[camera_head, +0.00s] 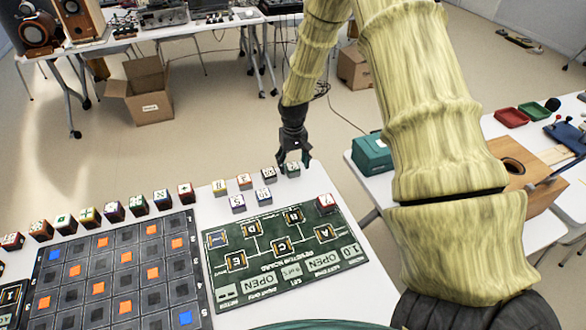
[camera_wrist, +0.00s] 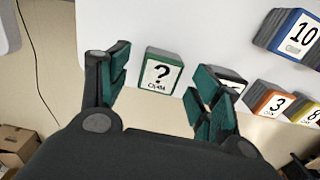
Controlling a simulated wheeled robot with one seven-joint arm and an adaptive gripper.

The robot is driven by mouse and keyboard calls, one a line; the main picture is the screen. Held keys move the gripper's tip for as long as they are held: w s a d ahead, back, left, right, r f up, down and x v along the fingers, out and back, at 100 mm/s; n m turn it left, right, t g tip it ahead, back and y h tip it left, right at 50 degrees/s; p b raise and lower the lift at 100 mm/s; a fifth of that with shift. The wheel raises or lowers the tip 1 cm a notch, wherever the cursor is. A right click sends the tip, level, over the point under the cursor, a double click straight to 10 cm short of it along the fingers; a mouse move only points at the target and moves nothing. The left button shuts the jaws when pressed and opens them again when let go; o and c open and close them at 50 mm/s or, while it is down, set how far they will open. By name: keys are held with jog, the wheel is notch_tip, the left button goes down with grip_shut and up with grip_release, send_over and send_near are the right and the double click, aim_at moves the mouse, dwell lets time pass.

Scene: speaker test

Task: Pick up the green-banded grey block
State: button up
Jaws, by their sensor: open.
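The green-banded block (camera_wrist: 161,71) stands on the white table, with a pale face marked "?" and green edges. In the head view the same block (camera_head: 292,170) is at the right end of the back row, just under my gripper (camera_head: 294,161). My gripper is open, pointing down and empty. Whether the fingertips reach down beside the block cannot be told.
A dark-edged block (camera_wrist: 229,79) is close by the right finger, partly hidden. An orange block (camera_wrist: 272,103) and a blue block (camera_wrist: 288,35) stand beyond it. A green board (camera_head: 330,283) and a gridded board (camera_head: 75,322) lie nearer. A green box (camera_head: 373,153) stands right.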

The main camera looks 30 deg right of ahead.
jog(key=shift+f, duration=1.25)
jog(key=shift+c, duration=0.4)
jog(key=c, duration=1)
jog(key=shift+c, duration=0.2)
